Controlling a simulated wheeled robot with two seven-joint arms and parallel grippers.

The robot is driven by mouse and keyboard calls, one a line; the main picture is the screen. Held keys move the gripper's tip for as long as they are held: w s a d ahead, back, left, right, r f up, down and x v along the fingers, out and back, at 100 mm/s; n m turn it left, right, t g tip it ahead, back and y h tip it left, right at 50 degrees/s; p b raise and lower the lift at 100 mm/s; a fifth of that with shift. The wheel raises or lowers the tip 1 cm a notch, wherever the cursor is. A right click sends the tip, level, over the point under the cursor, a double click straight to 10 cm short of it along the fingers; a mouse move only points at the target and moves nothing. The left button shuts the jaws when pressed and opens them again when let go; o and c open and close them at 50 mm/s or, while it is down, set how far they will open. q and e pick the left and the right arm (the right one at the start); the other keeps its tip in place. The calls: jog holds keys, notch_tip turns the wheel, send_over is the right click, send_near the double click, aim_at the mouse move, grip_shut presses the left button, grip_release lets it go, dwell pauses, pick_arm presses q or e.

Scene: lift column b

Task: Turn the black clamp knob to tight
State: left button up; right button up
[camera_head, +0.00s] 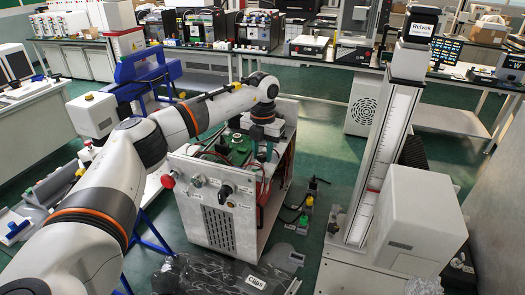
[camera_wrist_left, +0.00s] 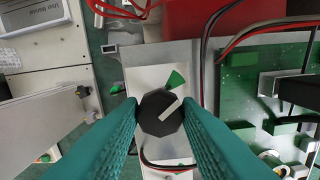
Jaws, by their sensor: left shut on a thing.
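In the left wrist view the black clamp knob (camera_wrist_left: 161,113) is eight-sided, with a white pointer line across its top. The line slants toward the upper right. A green wedge mark (camera_wrist_left: 176,79) is on the pale plate (camera_wrist_left: 146,78) just above and slightly right of the knob; the pointer is turned clockwise of it. The two teal fingers of my left gripper (camera_wrist_left: 160,118) are shut on the knob from either side. In the head view my left gripper (camera_head: 263,148) reaches down over the open machine (camera_head: 222,200); the knob is hidden there. My right gripper is out of view.
A green circuit board (camera_wrist_left: 255,105) and red and black cables (camera_wrist_left: 215,40) lie right of the knob. A tall column unit (camera_head: 385,160) stands right of the machine. Small items and black plastic sheeting (camera_head: 205,275) lie on the floor.

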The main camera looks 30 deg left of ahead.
aim_at(263, 154)
pick_arm(q)
jog(key=shift+r, duration=0.15)
dwell(0.3)
jog(key=o, duration=1)
jog(key=shift+c, duration=0.2)
notch_tip(263, 154, up, 12)
jog(key=b, duration=0.3)
